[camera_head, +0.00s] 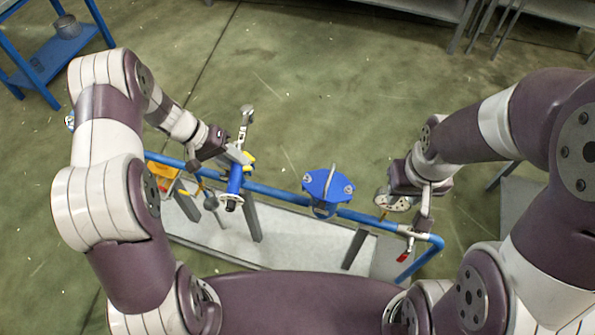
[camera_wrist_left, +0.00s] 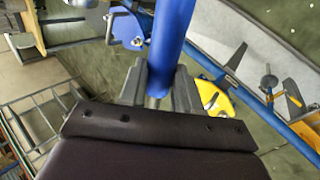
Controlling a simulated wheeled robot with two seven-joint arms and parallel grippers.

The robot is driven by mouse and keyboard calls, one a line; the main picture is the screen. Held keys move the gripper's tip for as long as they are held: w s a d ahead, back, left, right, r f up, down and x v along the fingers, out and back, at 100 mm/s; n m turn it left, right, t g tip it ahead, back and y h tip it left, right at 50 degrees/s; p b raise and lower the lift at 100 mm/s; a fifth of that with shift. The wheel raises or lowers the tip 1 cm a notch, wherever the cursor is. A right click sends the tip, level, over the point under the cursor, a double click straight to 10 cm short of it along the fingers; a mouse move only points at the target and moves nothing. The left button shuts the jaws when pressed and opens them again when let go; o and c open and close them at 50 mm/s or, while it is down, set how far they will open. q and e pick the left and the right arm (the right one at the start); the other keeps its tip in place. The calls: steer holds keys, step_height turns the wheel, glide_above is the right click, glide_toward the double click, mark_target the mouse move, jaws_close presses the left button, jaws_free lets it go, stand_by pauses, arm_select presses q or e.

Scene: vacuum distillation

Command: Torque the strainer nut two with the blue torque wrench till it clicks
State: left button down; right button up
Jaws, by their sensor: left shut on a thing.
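My left gripper (camera_head: 238,160) is shut around the blue torque wrench (camera_head: 235,181). The wrench's metal head (camera_head: 246,116) points away toward the back, and its blue grip end points toward me. In the left wrist view the blue handle (camera_wrist_left: 172,35) sits between both fingers (camera_wrist_left: 160,88). The strainer's blue cover (camera_head: 322,186) is on the pipe to the right, with nuts on top; it shows partly in the wrist view (camera_wrist_left: 131,28). The wrench is apart from the cover. I cannot tell which nut is two. My right gripper (camera_head: 422,210) is near the pipe's right end, its jaw opening unclear.
The blue pipe (camera_head: 270,190) runs over a pale trough (camera_head: 295,238). A red-handled valve (camera_head: 404,257) and a round gauge-like part (camera_head: 396,202) are at right. An orange-yellow part (camera_head: 161,172) is at left.

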arm_select(q)
steer(key=s+d+f+m+g+y+p, duration=0.2)
steer(key=s+d+f+m+g, duration=0.2)
steer(key=m, duration=0.5)
steer(key=shift+s+d+g+p, duration=0.4)
steer(key=shift+s+d+g, duration=0.2)
steer(key=shift+s+d, duration=0.35)
step_height(320, 180, down, 4)
steer(key=shift+b, duration=0.95)
steer(key=shift+s+p, duration=0.1)
steer(key=shift+p, duration=0.25)
